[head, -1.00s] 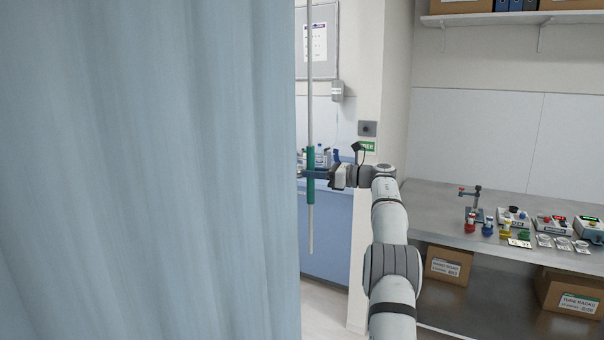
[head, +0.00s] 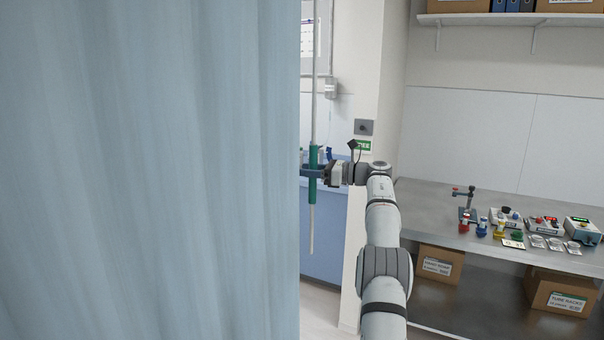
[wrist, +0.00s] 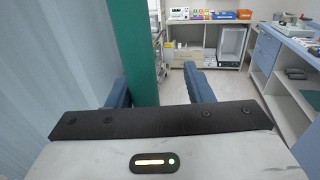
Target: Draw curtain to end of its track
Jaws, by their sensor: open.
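The pale blue curtain (head: 150,170) fills the left half of the head view; it also shows at the left of the wrist view (wrist: 50,60). A thin grey rod (head: 315,70) with a green grip (head: 313,190) hangs just right of the curtain's edge. My gripper (head: 312,173) is at the height of the green grip. In the wrist view my open blue fingers (wrist: 157,88) stand either side of the green grip (wrist: 137,45), which is nearer the left finger. I cannot tell whether they touch. The curtain's top and track are out of view.
A grey bench (head: 430,200) with several small devices stands at the right, with cartons (head: 438,264) beneath. A wall corner (head: 362,200) is behind my arm. In the wrist view, a counter (wrist: 285,70) runs along the right, and open floor (wrist: 180,90) lies ahead.

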